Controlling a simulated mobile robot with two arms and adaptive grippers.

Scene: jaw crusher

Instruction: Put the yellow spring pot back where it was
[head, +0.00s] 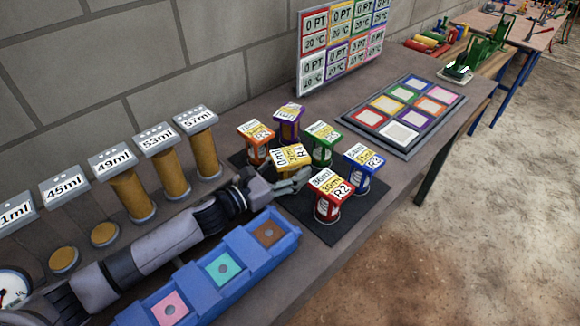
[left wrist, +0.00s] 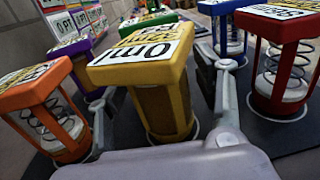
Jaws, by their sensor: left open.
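The yellow spring pot (head: 292,157), with a white and yellow "0ml" label on top, is among the other pots at the dark mat (head: 330,225). In the left wrist view the yellow pot (left wrist: 145,70) fills the middle and looks roughly upright. My left gripper (head: 288,178) is open, its fingers on either side of the yellow pot. In the left wrist view the gripper (left wrist: 162,88) shows one finger left and one right of it. Contact cannot be told. The pot's base is mostly hidden in the head view. My right gripper is not in view.
Close around stand the orange pot (head: 257,140), purple pot (head: 289,120), green pot (head: 323,142), blue pot (head: 362,168) and red pot (head: 328,195). A blue tray (head: 245,245) lies in front of my arm. A colored-square board (head: 405,110) lies farther right.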

